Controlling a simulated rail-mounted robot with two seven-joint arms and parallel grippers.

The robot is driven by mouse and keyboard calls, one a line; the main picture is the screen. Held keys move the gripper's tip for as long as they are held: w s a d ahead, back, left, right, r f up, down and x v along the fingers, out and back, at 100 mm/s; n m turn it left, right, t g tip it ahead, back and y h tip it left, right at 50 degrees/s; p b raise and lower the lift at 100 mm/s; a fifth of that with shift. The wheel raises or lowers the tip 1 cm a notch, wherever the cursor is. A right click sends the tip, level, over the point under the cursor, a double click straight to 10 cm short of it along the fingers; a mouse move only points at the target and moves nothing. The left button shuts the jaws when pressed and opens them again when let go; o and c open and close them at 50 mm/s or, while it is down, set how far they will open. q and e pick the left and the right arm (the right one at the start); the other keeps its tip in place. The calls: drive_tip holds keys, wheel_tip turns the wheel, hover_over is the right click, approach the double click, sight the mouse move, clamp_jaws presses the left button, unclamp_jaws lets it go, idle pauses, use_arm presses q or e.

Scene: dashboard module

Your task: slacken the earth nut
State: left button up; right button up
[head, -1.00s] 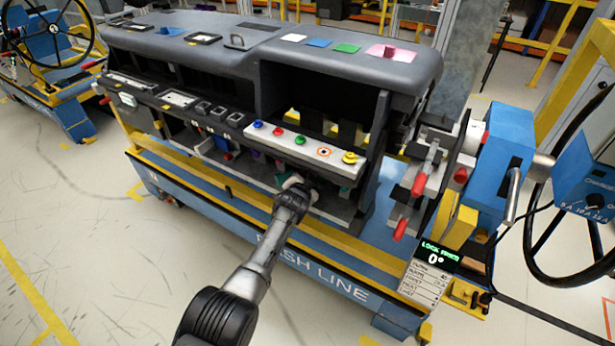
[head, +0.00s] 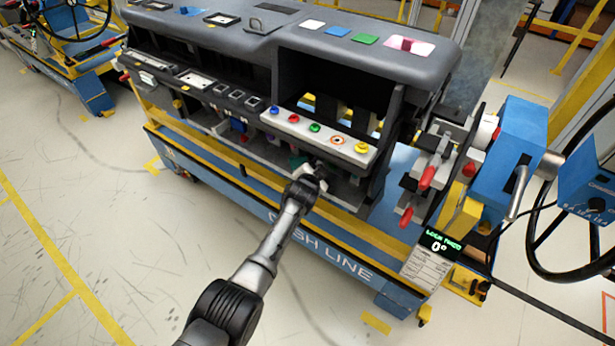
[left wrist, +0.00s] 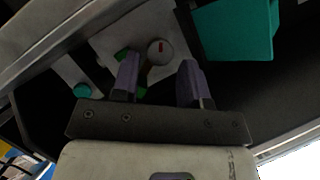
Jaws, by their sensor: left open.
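In the left wrist view a small round pale part with a red mark (left wrist: 160,49) sits on a light plate (left wrist: 117,40) with green pieces around it. It may be the earth nut; I cannot tell for certain. My left gripper (left wrist: 158,85) is open, its two dark fingers pointing towards this part, which appears between them and beyond their tips. No contact is visible. In the head view my left gripper (head: 318,173) reaches into the lower opening of the dashboard module (head: 372,48), below the button strip, and its fingertips are hard to make out. My right gripper is not in view.
A teal block (left wrist: 236,28) is close by the right finger. A small green round part (left wrist: 82,90) lies to the left. The button strip (head: 327,141) overhangs the opening. Red-handled clamps (head: 427,176) and a blue unit (head: 522,135) stand at the module's right end.

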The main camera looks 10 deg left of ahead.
use_arm(q)
drive_tip(key=p+v, duration=0.5)
drive_tip(key=v, duration=0.5)
drive_tip(key=shift+s, duration=0.4)
drive_tip(key=shift+a, duration=0.1)
